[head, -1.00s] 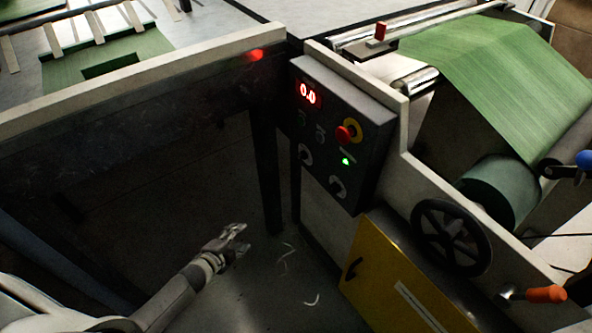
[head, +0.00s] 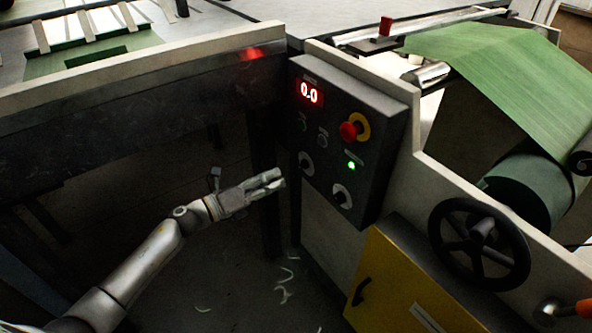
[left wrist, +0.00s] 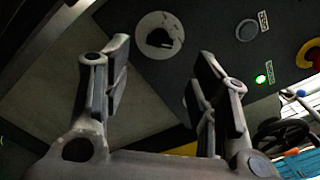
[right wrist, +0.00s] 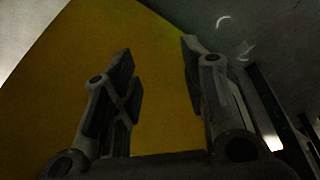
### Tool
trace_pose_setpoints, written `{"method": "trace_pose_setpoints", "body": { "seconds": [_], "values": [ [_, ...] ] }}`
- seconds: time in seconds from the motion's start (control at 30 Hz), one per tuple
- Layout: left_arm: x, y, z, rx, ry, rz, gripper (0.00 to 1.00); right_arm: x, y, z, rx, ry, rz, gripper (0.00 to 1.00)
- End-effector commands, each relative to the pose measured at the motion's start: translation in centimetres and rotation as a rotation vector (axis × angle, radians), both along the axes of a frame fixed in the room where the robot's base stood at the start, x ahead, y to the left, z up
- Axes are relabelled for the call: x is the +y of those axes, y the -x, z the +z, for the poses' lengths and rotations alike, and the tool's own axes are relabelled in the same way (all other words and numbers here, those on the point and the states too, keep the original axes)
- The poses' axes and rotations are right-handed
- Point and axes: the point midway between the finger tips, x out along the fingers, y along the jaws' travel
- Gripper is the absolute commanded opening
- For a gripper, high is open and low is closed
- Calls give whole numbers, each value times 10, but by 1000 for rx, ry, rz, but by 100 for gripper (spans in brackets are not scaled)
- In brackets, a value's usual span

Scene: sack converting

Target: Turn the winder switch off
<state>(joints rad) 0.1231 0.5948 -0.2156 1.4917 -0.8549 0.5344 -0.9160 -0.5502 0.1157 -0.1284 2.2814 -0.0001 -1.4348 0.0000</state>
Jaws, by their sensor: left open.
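The dark control panel (head: 335,215) carries two rotary knobs on white discs: a left knob (head: 305,163) and a right knob (head: 342,196). Their labels are too small to read, so I cannot tell which is the winder switch. A green lamp (head: 351,165) is lit beside them. My left gripper (head: 282,179) is open and empty, just left of and below the left knob, apart from it. In the left wrist view, one knob (left wrist: 159,38) shows beyond and between the open fingers. My right gripper (right wrist: 160,75) is open and empty, facing a yellow surface (right wrist: 155,110).
A red emergency button (head: 349,131) and a red 0.0 display (head: 310,93) are on the same panel. A black handwheel (head: 480,245) and the yellow cabinet door (head: 385,285) stand right of it. A dark table leg (head: 264,190) is behind my left gripper.

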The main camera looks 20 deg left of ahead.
Motion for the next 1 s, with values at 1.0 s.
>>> {"method": "trace_pose_setpoints", "body": {
  "seconds": [1.0],
  "values": [
    [-53, -67, -1, 3, 4, 1, 42, -1, 3, 19, -11, -1, -2, 40]
  ]
}}
